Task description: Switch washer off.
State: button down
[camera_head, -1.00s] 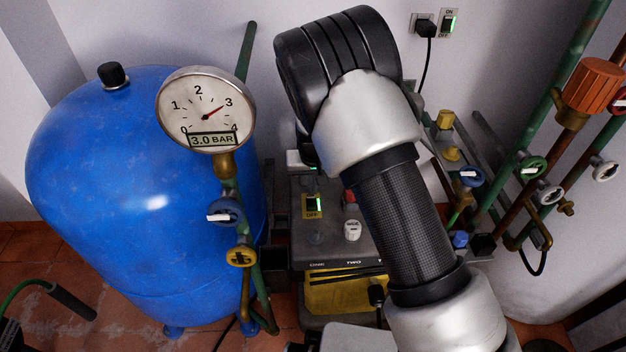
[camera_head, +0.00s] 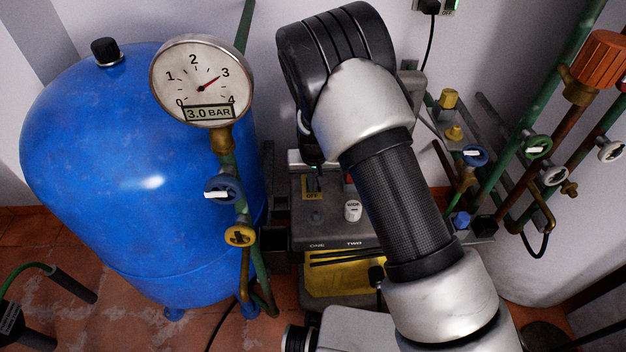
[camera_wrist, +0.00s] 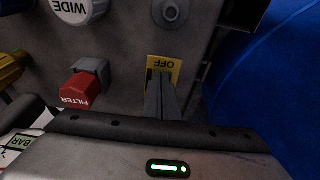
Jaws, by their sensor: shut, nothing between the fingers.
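The washer (camera_head: 330,218), a grey machine with a yellow lower front, stands centre in the head view. On its top is a yellow switch plate (camera_head: 312,196) marked OFF, which also shows in the wrist view (camera_wrist: 152,62). My gripper (camera_wrist: 161,82) is shut and empty, with its fingertips over this plate. The fingers hide most of the rocker, so I cannot tell its position or whether they touch it. A white knob marked WIDE (camera_wrist: 80,8) and a red FILTER knob (camera_wrist: 80,88) sit beside the plate.
The blue tank (camera_head: 120,180) with its pressure gauge (camera_head: 197,82) stands close at left. Pipes with valve wheels (camera_head: 538,146) stand at right. My arm hides much of the middle.

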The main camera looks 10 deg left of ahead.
jog(key=shift+w+a+r, duration=0.2)
jog(key=shift+w+r, duration=0.1)
jog(key=shift+w, duration=0.45)
jog(key=shift+r, duration=0.25)
jog(key=p+v, duration=0.2)
jog(key=v, duration=0.1)
jog(key=p+v, duration=0.1)
jog(key=shift+w+r, duration=0.25)
jog(key=shift+r, duration=0.15)
jog(key=s+d+r+p, duration=0.1)
jog(key=s+r, duration=0.4)
jog(key=r, duration=0.2)
jog(key=shift+r+p, duration=0.3)
jog(key=shift+d, duration=0.1)
